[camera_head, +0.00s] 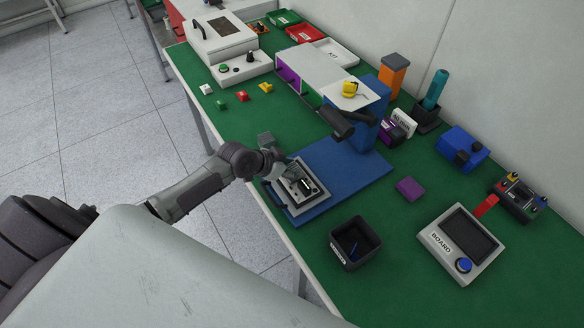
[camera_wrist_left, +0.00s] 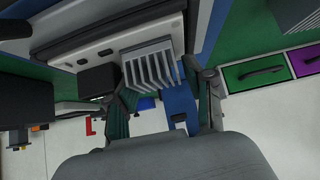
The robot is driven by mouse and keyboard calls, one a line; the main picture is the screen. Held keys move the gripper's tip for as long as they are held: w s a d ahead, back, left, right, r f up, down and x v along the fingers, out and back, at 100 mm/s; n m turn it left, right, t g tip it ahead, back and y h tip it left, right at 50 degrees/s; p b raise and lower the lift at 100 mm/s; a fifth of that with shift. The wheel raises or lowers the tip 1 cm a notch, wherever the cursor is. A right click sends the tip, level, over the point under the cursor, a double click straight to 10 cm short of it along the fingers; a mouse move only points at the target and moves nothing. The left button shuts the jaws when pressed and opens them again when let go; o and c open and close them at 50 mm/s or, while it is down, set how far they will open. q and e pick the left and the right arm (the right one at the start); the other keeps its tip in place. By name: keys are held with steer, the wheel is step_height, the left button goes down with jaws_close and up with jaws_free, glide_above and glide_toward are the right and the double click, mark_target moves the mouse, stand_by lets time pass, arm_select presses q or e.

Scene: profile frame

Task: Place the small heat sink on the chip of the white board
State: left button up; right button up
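The white board (camera_head: 299,187) lies on the blue mat near the table's front edge; it shows along the top of the left wrist view (camera_wrist_left: 100,52). A small grey finned heat sink (camera_wrist_left: 150,64) is at the board in the left wrist view, fins towards the camera. My left gripper (camera_head: 284,168) is at the board's left end. Its fingers in the left wrist view (camera_wrist_left: 165,90) stand either side of the heat sink, with a gap at the right finger. The chip under it is hidden. My right gripper is out of view.
A grey block (camera_head: 265,140) stands beside my left gripper; a finned grey thing (camera_wrist_left: 300,12) shows in the wrist view. A black bin (camera_head: 356,243) and a BOARD console (camera_head: 460,244) stand to the right. A lamp-like black head (camera_head: 336,122) overhangs the blue mat (camera_head: 350,184).

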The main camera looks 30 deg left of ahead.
arm_select(q)
steer(key=shift+o, duration=1.1)
steer(key=shift+f, duration=0.1)
steer(key=shift+s, duration=0.1)
steer(key=v, duration=1.2)
steer(key=shift+a, duration=0.1)
